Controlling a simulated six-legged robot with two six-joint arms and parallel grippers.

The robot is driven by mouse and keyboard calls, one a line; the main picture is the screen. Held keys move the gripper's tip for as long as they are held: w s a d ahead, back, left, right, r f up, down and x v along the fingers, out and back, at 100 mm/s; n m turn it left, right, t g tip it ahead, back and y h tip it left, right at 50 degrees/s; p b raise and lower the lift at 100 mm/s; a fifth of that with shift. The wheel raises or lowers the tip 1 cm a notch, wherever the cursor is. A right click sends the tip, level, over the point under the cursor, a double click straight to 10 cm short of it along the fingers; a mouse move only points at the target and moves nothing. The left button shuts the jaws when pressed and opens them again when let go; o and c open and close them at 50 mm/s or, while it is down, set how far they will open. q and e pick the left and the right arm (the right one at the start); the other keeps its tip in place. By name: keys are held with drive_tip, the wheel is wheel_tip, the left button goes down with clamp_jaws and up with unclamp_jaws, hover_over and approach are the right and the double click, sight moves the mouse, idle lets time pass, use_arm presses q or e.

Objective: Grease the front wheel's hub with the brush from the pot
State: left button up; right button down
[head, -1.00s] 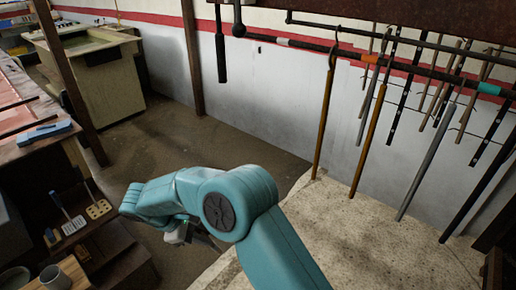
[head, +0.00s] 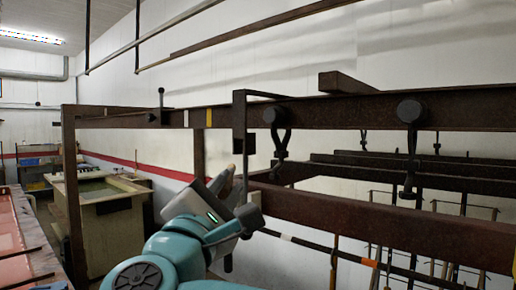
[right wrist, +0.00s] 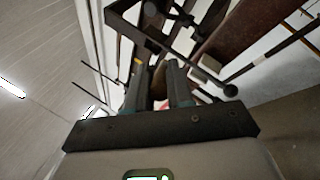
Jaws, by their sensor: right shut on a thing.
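My right gripper (head: 232,186) is raised on the teal arm near the lower end of a dark bracket hanging from the rail (head: 330,110). It is shut on a thin tan thing, probably the brush (right wrist: 159,80), which shows only in part between the fingers in the right wrist view. The brush's bristles are hidden. Two dark round wheels sit on the rail: one nearer the gripper (head: 273,115) and one farther right (head: 410,111), each with a hook below. I cannot tell which is the front wheel. No pot is visible now. My left gripper is out of view.
A dark upright post (head: 72,195) carries the left end of the rail. A lower dark beam (head: 390,225) crosses right of the gripper, with rods hanging behind it. A beige tank (head: 115,215) stands at the left, beside a red-topped bench (head: 15,235).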

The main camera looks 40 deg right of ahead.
drive_tip(key=s+d+r+m+g+h, duration=0.1)
drive_tip(key=s+r+m+g+h, duration=0.1)
drive_tip(key=s+r, duration=0.45)
drive_tip(key=w+d+r+p, duration=0.3)
drive_tip(key=w+d, duration=0.5)
drive_tip(key=d, duration=0.2)
drive_tip(key=shift+w+d, duration=0.15)
drive_tip(key=shift+w, duration=0.2)
drive_tip(key=shift+r, duration=0.1)
drive_tip(key=shift+s+r, duration=0.15)
drive_tip(key=shift+d, duration=0.5)
drive_tip(key=shift+r, duration=0.1)
idle(0.3)
